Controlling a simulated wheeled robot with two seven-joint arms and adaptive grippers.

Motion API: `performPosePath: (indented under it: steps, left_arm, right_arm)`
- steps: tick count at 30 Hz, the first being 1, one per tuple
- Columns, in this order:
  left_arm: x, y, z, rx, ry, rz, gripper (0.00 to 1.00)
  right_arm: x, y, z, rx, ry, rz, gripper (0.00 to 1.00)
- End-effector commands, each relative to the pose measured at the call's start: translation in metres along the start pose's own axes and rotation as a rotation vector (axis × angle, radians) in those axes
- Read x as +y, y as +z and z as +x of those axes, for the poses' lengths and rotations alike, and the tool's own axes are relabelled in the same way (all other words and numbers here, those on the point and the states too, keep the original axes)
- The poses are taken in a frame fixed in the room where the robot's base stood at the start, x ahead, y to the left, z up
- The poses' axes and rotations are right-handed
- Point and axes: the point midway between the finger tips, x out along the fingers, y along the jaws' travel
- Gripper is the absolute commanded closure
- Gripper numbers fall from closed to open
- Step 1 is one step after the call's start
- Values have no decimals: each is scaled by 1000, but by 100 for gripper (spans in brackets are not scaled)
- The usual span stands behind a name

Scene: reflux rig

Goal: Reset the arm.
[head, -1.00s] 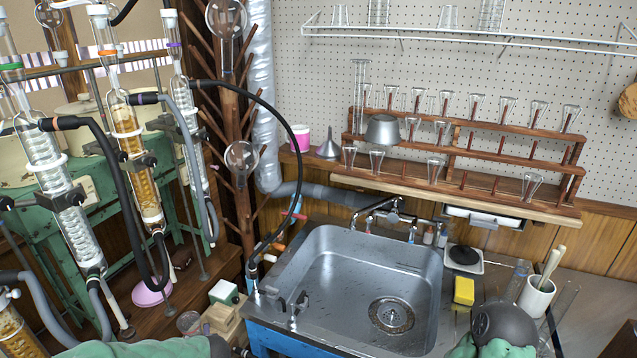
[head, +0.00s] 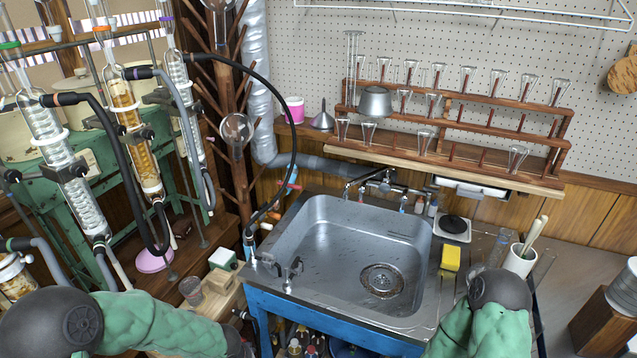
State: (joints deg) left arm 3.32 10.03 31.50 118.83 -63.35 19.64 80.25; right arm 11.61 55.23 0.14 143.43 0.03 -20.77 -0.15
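My two arms show at the bottom of the head view, both in green covering with dark grey joints. My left arm (head: 150,318) comes in from the lower left and reaches toward the cabinet under the sink. My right arm (head: 482,325) stands at the lower right, in front of the sink's right side. Neither gripper shows; both are out of the frame or hidden by the arms.
A steel sink (head: 330,255) on a blue cabinet (head: 290,312) lies ahead. A yellow sponge (head: 450,257) and a white mug (head: 519,260) stand right of it. Glass condensers with black hoses (head: 130,165) fill the left. A wooden glassware rack (head: 470,130) stands behind.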

Motion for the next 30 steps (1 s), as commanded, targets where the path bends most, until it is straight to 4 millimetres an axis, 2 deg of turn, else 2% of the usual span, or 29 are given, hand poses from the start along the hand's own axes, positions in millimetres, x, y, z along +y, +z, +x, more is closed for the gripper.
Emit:
performPosePath:
  steps: [1,3,6,12,16,21,30]
  left_arm:
    - [6,19,6,-63,31,23,3]
    - [15,41,14,-132,84,53,3]
    - [28,68,23,-201,158,87,3]
    - [43,109,38,-259,272,125,3]
    - [44,128,48,-254,300,144,3]
    - [34,145,60,-230,284,173,3]
    - [28,150,65,-219,267,188,3]
  right_arm:
    - [-2,0,-6,0,0,0,49]
    - [-4,0,-11,0,0,0,49]
    - [-6,1,-18,0,0,0,49]
    - [-11,1,-31,0,0,0,49]
    - [-14,1,-39,0,0,0,49]
    - [-16,2,-46,0,0,0,49]
    - [-17,2,-48,0,0,0,49]
